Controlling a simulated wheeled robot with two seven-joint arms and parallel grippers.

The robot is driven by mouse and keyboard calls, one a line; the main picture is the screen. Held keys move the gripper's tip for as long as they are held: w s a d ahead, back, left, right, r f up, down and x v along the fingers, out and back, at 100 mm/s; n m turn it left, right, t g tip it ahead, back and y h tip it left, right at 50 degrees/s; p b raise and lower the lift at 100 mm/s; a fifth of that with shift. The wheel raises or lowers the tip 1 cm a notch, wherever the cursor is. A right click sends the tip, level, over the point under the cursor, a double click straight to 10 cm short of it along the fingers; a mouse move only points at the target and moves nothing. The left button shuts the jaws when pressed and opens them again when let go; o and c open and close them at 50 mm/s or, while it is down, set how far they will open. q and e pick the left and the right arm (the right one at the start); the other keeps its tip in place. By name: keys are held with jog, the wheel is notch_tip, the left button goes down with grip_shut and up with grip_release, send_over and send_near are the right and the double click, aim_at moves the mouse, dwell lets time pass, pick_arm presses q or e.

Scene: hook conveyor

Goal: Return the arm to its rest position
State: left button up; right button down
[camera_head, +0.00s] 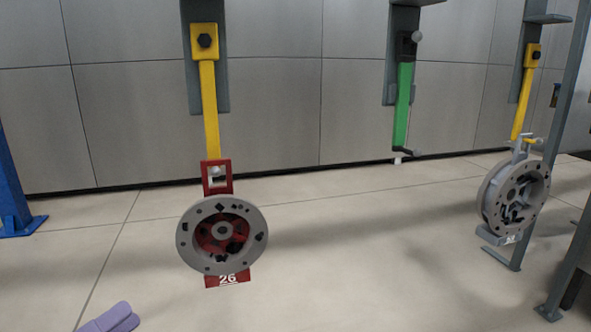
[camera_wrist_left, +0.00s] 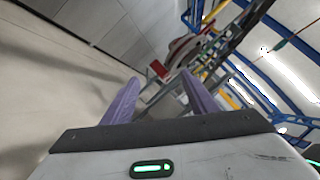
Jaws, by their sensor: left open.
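My left gripper (camera_head: 112,318) shows only as purple fingertips at the bottom left of the head view. In the left wrist view its two purple fingers (camera_wrist_left: 160,100) stand apart with nothing between them, so it is open and empty. A grey round flange part (camera_head: 254,238) hangs ahead on a red holder (camera_head: 231,165) marked 26, below a yellow hook bar (camera_head: 209,105). The gripper is below and left of this part, clear of it. My right gripper is in neither view.
A second grey flange part (camera_head: 487,203) hangs at the right from a yellow bar (camera_head: 523,95). A green bar (camera_head: 402,105) hangs empty between them. A blue post (camera_head: 12,190) stands at the far left, grey posts (camera_head: 560,100) at the right. The floor in the middle is clear.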

pick_arm(q)
notch_tip(320, 180, down, 20)
jog(key=s+f+n+y+p, duration=0.1)
jog(key=s+n+y+p, duration=0.15)
jog(key=n+y, duration=1.35)
jog(key=s+d+f+n+g+h, duration=0.5)
jog(key=s+d+f+n, duration=0.5)
jog(key=n, duration=0.4)
notch_tip(320, 180, down, 2)
jog(key=shift+s+d+f+n+g, duration=0.1)
jog(key=shift+s+d+n+g, duration=0.2)
jog(key=shift+s+g, duration=0.6)
